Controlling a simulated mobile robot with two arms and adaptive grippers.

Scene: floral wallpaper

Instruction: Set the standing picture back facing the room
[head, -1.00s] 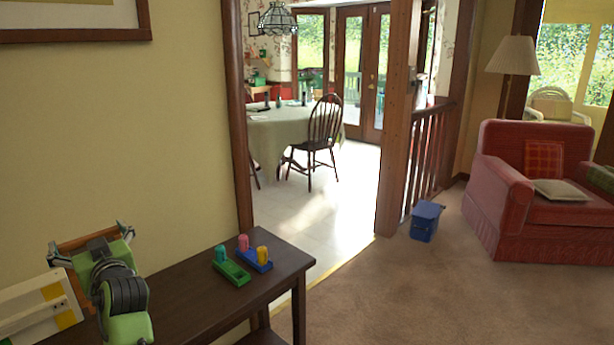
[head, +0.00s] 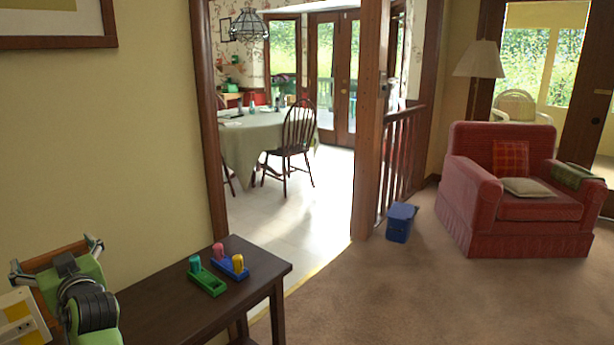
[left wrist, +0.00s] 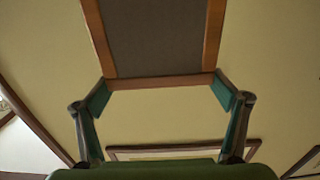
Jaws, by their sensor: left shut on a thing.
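The picture (head: 48,258) shows at the lower left of the head view as a brown wooden frame, tilted and partly hidden by my arm. In the left wrist view its wooden frame (left wrist: 160,83) surrounds a plain dark grey panel, and no image shows on that side. My left gripper (head: 57,257) has one finger at each side of the frame and is shut on it. The fingers also show in the left wrist view (left wrist: 161,95), at the frame's near corners. My right gripper is in neither view.
A dark wooden table (head: 165,305) stands along the wall, with green and blue peg blocks (head: 207,279) near its right end. A cream board with yellow patches (head: 20,317) is at the far left. A blue bin (head: 400,223) and red armchair (head: 520,205) stand beyond open carpet.

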